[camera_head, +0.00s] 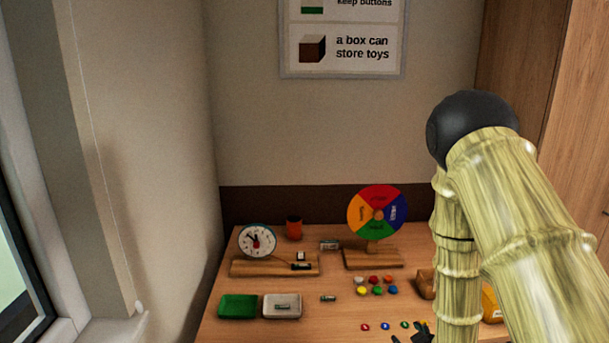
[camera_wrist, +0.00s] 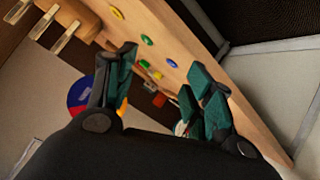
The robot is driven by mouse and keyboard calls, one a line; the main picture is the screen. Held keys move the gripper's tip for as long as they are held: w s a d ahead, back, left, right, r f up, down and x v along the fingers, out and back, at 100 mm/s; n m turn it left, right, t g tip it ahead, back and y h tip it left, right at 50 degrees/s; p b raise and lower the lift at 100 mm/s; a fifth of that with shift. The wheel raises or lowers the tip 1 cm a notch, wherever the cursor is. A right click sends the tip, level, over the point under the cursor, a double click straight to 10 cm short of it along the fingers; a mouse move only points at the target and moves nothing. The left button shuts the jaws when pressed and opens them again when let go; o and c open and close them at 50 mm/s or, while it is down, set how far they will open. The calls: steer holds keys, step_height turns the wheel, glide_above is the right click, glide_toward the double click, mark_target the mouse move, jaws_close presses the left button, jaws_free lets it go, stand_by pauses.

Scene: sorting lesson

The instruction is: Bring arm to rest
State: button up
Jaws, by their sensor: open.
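My arm comes down on the right side of the head view. My gripper (camera_head: 420,335) shows only in part at the bottom edge, over the front of the wooden table (camera_head: 335,322). In the wrist view my gripper (camera_wrist: 160,76) has its dark green fingers spread apart, with nothing between them. The lower part of the gripper is cut off in the head view.
A green tray (camera_head: 238,316) and a white tray (camera_head: 296,310) stand at the front left. Several coloured pieces (camera_head: 376,290) lie mid-table. A wooden block (camera_head: 426,284) is close beside my arm.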

steer(key=s+a+f+m+g, duration=0.15)
steer(key=s+f+g, duration=0.25)
steer(key=s+f, duration=0.7)
steer(key=s+a+f+m+g, duration=0.1)
steer(key=s+f, duration=0.3)
steer(key=s, duration=0.5)
steer(key=s+a+f+m+g, duration=0.1)
steer(key=s+f+m+g, duration=0.1)
steer(key=s, duration=0.7)
steer(key=s+a+f+m+g, duration=0.1)
steer(key=s+f+g, duration=0.3)
steer(key=s, duration=0.6)
steer(key=shift+a+f+m+g+h, duration=0.35)
steer(key=shift+a+f, duration=0.2)
steer(key=shift+f, duration=0.25)
